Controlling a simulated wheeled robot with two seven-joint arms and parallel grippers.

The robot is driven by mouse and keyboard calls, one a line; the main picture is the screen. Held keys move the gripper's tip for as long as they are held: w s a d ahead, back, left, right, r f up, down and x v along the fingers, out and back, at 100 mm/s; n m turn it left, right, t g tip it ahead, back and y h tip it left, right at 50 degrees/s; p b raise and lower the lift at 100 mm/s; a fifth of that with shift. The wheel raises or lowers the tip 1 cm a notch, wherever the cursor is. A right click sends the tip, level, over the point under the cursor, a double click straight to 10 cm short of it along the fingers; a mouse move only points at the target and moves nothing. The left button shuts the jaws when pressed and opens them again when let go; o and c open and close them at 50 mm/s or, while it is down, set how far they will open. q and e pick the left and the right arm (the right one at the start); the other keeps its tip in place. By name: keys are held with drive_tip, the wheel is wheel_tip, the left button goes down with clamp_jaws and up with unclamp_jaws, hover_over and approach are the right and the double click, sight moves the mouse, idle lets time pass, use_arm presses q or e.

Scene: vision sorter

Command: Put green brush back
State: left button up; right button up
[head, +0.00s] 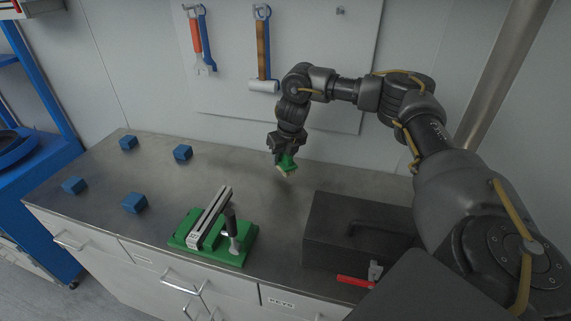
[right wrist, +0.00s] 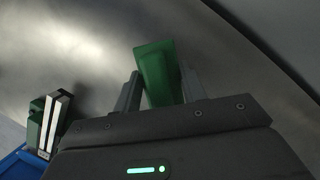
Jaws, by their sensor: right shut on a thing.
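The green brush (head: 287,164) is held by my right gripper (head: 284,152) above the metal workbench in the head view, with its pale bristles pointing down. In the right wrist view the green brush handle (right wrist: 157,75) sits between the two fingers of my right gripper (right wrist: 160,92), which are shut on it. A light panel (head: 345,60) hangs on the wall behind, with a free hook (head: 340,11) near its top right. My left gripper is not in view.
On the panel hang an orange-handled tool (head: 196,38) and a hammer (head: 263,50). The workbench (head: 165,205) carries several blue cubes (head: 134,203), a green-based device (head: 215,235), a dark toolbox (head: 350,225) and a red-handled tool (head: 357,281). The bench's middle back is clear.

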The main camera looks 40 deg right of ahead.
sight(285, 165)
drive_tip(key=f, duration=0.4)
drive_tip(key=shift+d+p, duration=0.35)
drive_tip(key=shift+d, duration=0.05)
drive_tip(key=o, duration=0.9)
drive_tip(key=shift+f, duration=0.1)
drive_tip(key=shift+o, duration=0.2)
drive_tip(key=v, duration=1.1)
drive_tip(key=shift+w+a+r+b, duration=0.1)
drive_tip(key=shift+r+b, duration=0.1)
drive_tip(key=shift+b, duration=0.15)
drive_tip(key=shift+s+r, duration=0.25)
drive_tip(key=shift+r, duration=0.2)
